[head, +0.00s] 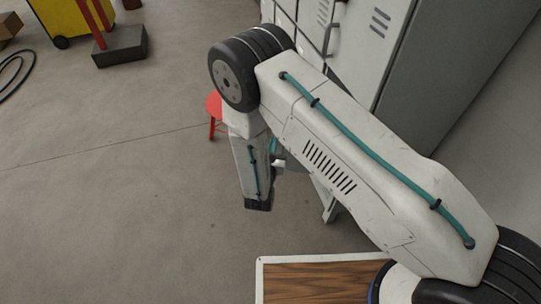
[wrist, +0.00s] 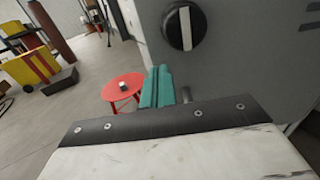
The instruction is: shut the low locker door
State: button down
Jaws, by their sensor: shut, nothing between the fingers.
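The grey locker (head: 372,45) stands at the top right of the head view, with vent slots and a dark handle. My arm covers its lower part, so the low door is mostly hidden there. A pale piece (head: 328,200) shows below my arm; I cannot tell if it is the door or a locker foot. In the wrist view a grey panel (wrist: 235,65) with a round black knob (wrist: 183,28) fills the right side; it may be the low door. My gripper (wrist: 157,74) has teal fingers, shut and empty, beside the panel's lower left edge. Contact cannot be told.
A red round stool (wrist: 122,88) stands beyond the fingers. A yellow cart (head: 72,18) and a dark block (head: 121,46) are at the upper left. A wooden-topped surface (head: 310,280) is at the bottom.

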jog(key=shift+w+d, duration=0.15)
jog(key=shift+w, duration=0.55)
